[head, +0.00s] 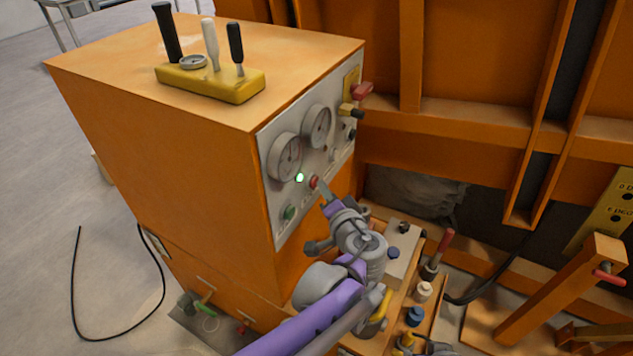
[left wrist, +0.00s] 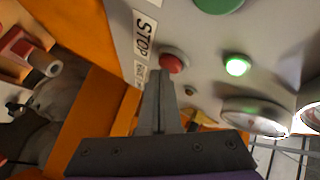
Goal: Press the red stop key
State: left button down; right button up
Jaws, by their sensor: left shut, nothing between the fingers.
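The red stop key (head: 314,182) is a small round button on the grey panel (head: 333,110) of the orange cabinet. In the left wrist view the red key (left wrist: 173,62) sits beside a white label reading STOP (left wrist: 143,36). My left gripper (head: 324,190) is shut and empty, its fingertips pointing at the panel right by the key. In the left wrist view the shut fingertips (left wrist: 160,73) overlap the key's lower edge. I cannot tell whether they touch it. My right gripper is not in view.
A lit green lamp (head: 299,178) and a green button (head: 289,212) are close to the key. Two round gauges (head: 285,156) stick out above. Tools stand in a yellow holder (head: 210,82) on top of the cabinet.

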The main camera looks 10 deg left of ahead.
pick_arm(q)
jog(key=shift+w+a, duration=0.1)
jog(key=shift+a, duration=0.15)
jog(key=shift+d, duration=0.1)
dwell(0.4)
jog(key=shift+s+d, duration=0.4)
jog(key=shift+d, duration=0.35)
jog(key=d, duration=0.1)
jog(key=s+d, duration=0.1)
jog(key=d, duration=0.1)
jog(key=s+d, duration=0.1)
jog(key=shift+d, duration=0.35)
jog(key=shift+f, duration=0.1)
dwell(0.6)
